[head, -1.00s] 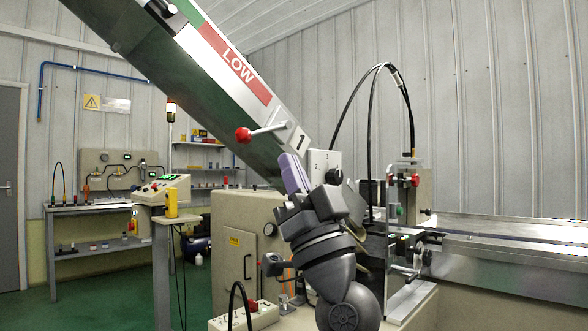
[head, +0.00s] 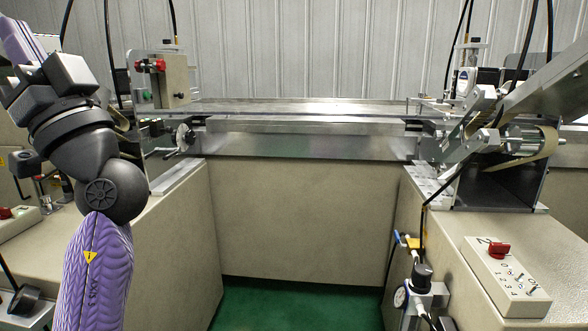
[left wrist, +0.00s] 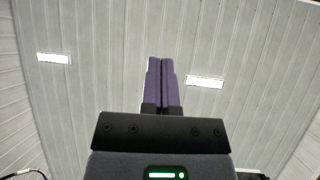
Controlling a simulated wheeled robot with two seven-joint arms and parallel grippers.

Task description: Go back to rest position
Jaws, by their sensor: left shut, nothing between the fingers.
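My left gripper (head: 18,42) is at the upper left of the head view, raised with its purple fingers pointing up. In the left wrist view its two purple fingers (left wrist: 162,85) are pressed together with nothing between them. My right gripper is not in view.
A machine with a metal conveyor bed (head: 300,112) spans the back. Beige cabinets stand at left and right, with a control box (head: 507,275) on the right one. A tape roller unit (head: 520,140) stands at right. Green floor (head: 290,305) lies clear between the cabinets.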

